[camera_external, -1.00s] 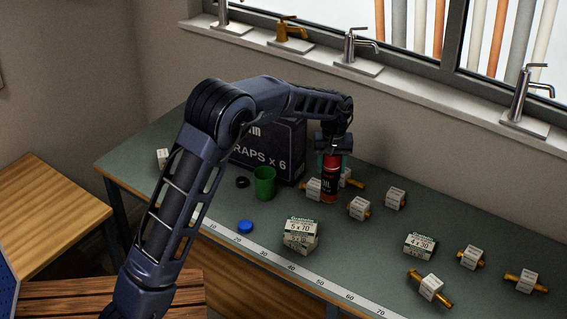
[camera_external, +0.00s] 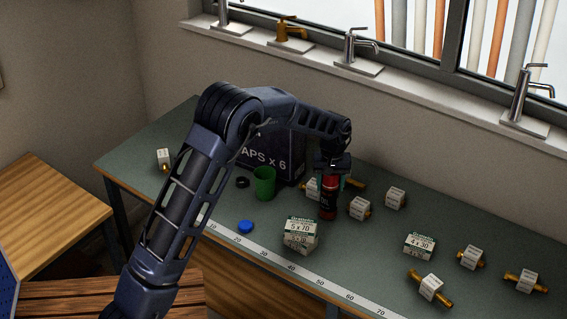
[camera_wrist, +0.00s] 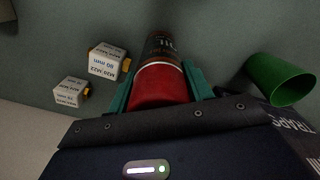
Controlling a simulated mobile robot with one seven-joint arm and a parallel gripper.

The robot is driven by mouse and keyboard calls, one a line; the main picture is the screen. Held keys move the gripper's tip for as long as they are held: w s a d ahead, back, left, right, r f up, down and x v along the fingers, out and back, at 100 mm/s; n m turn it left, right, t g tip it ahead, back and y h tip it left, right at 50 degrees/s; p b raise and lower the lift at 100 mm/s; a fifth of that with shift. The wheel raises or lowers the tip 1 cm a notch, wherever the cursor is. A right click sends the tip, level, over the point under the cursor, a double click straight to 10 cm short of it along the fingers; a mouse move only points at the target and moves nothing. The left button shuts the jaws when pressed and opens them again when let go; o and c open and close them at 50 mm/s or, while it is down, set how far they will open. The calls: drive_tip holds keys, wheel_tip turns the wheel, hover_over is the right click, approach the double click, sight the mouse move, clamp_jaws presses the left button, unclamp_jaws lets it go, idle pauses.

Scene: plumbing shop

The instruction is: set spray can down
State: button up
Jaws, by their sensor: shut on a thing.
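A red and black spray can (camera_external: 328,201) is held upright in my gripper (camera_external: 329,178) over the green workbench. In the external view its lower end is at or just above the bench top; I cannot tell whether it touches. In the wrist view the can (camera_wrist: 160,82) sits between two teal fingers, its red part nearest the camera. My gripper (camera_wrist: 163,88) is shut on it. The fingers partly cover the can's upper part in the external view.
White-labelled brass fittings (camera_external: 359,208) stand close right of and behind the can. A green cup (camera_external: 264,183) and a dark box (camera_external: 285,150) are to its left. A blue cap (camera_external: 245,227) lies near the ruler edge.

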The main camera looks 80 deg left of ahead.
drive_tip(key=shift+f, duration=0.15)
drive_tip(key=o, duration=1.1)
drive_tip(key=shift+o, duration=0.2)
